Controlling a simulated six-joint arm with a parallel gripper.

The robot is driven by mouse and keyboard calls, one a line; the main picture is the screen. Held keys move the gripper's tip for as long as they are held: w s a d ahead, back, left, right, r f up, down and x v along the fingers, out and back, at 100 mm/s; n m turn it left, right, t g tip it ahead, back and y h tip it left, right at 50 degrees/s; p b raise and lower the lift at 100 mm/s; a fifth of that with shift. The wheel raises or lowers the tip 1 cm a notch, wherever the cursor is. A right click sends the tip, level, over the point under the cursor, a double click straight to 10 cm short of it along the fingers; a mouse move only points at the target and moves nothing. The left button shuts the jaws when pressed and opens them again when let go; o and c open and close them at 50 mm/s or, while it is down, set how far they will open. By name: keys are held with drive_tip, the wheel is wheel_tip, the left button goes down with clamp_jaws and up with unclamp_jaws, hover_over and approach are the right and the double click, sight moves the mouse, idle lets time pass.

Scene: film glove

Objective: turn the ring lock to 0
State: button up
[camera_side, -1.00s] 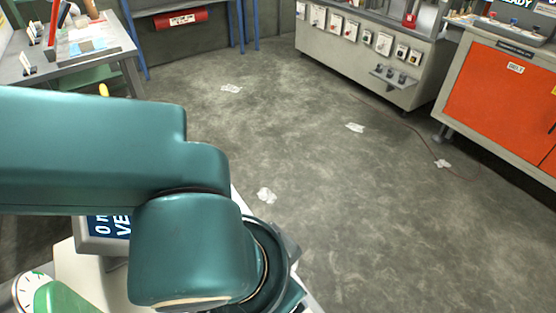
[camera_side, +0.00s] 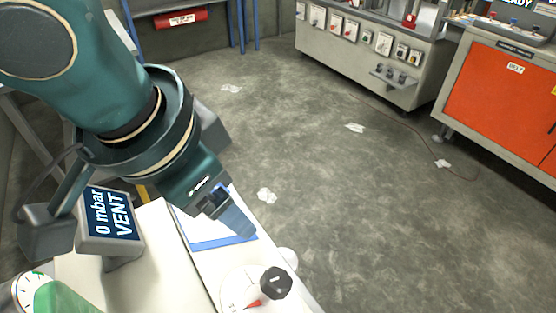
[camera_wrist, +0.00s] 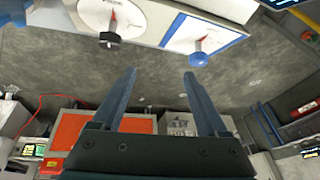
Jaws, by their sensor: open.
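A black knob (camera_side: 276,283) stands on a round white dial (camera_side: 240,290) with a red pointer mark, near the front edge of the white bench. The wrist view shows this black knob (camera_wrist: 110,39) at upper left and a blue knob (camera_wrist: 198,59) on a blue-bordered white plate (camera_wrist: 225,38) to its right. I cannot tell from readable lettering which is the ring lock. My gripper (camera_side: 240,226) hangs over the blue-bordered plate (camera_side: 222,243), hiding part of it. In the wrist view my gripper (camera_wrist: 160,73) has its fingers wide apart, with nothing between them.
A display (camera_side: 110,214) reading "0 mbar VENT" stands on the bench left of my gripper. A green-and-white gauge (camera_side: 38,292) is at the lower left corner. Beyond the bench is open floor, with an orange cabinet (camera_side: 500,95) at the far right.

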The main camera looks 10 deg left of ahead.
drive_tip(key=a+r, duration=0.1)
drive_tip(key=w+a, duration=0.1)
drive_tip(key=w+a+r, duration=0.1)
drive_tip(key=shift+a+r, duration=0.3)
drive_tip(key=shift+a, duration=0.1)
drive_tip(key=s+a+r+n+t, duration=0.1)
drive_tip(key=a+r+n, duration=0.15)
drive_tip(key=a, duration=0.55)
drive_tip(key=a+r+n+t, duration=0.1)
drive_tip(key=a+r+n, duration=0.15)
drive_tip(key=a, duration=0.55)
drive_tip(key=s+a+f+n+y, duration=0.1)
drive_tip(key=s+a+f+n, duration=0.1)
drive_tip(key=s+a+f, duration=0.3)
drive_tip(key=s+f, duration=0.3)
drive_tip(key=s, duration=0.1)
drive_tip(key=shift+a, duration=0.1)
